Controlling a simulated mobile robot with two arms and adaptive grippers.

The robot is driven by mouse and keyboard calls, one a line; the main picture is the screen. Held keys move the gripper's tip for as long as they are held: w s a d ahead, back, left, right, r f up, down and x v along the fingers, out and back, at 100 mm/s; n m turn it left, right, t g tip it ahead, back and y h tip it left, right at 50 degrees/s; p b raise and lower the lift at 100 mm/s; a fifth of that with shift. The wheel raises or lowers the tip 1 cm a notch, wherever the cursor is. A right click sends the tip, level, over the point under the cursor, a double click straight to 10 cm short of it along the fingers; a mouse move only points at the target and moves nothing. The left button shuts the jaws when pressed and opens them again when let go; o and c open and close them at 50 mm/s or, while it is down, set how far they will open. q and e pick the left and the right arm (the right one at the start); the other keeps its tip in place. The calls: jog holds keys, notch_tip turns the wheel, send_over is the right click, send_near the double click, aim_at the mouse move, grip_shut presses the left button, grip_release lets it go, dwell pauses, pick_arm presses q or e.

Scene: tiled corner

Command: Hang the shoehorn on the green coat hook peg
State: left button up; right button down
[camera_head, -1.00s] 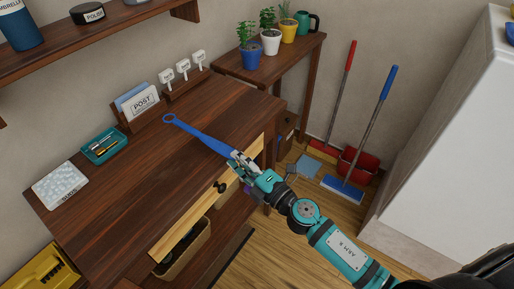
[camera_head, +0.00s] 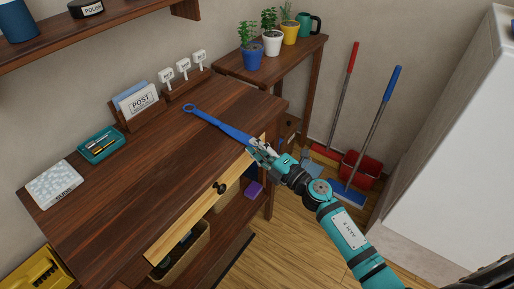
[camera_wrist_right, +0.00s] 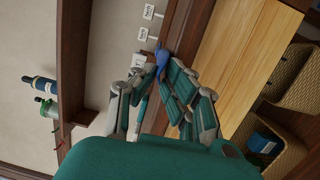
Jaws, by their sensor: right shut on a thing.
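The blue shoehorn (camera_head: 220,124) is long and thin, with a ring at its far end. It reaches from my right gripper (camera_head: 257,147) over the dark wooden desk top, pointing to the upper left. The right gripper is shut on its near end, above the desk's front right edge. In the right wrist view the shoehorn (camera_wrist_right: 161,57) shows foreshortened between the fingertips. I cannot tell its height above the desk. I cannot make out the green coat hook peg in either view. My left gripper is not in view.
On the desk (camera_head: 150,175) stand a letter holder (camera_head: 137,103), a teal tray (camera_head: 101,146) and a row of white labelled tags (camera_head: 183,68). A side table (camera_head: 290,58) with potted plants is behind. A broom (camera_head: 341,95) and mop (camera_head: 377,125) lean at right. A wall shelf (camera_head: 100,35) hangs upper left.

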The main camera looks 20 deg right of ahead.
jog(key=c, duration=1.4)
grip_release()
jog(key=shift+f, duration=0.1)
jog(key=shift+f+b, duration=0.25)
jog(key=shift+b, duration=0.15)
jog(key=r+b+v, duration=0.1)
jog(key=b+v, duration=0.1)
jog(key=v, duration=1.5)
jog(key=shift+s+d+f+b, duration=0.15)
jog(key=shift+d+b, duration=0.05)
jog(key=shift+b, duration=0.2)
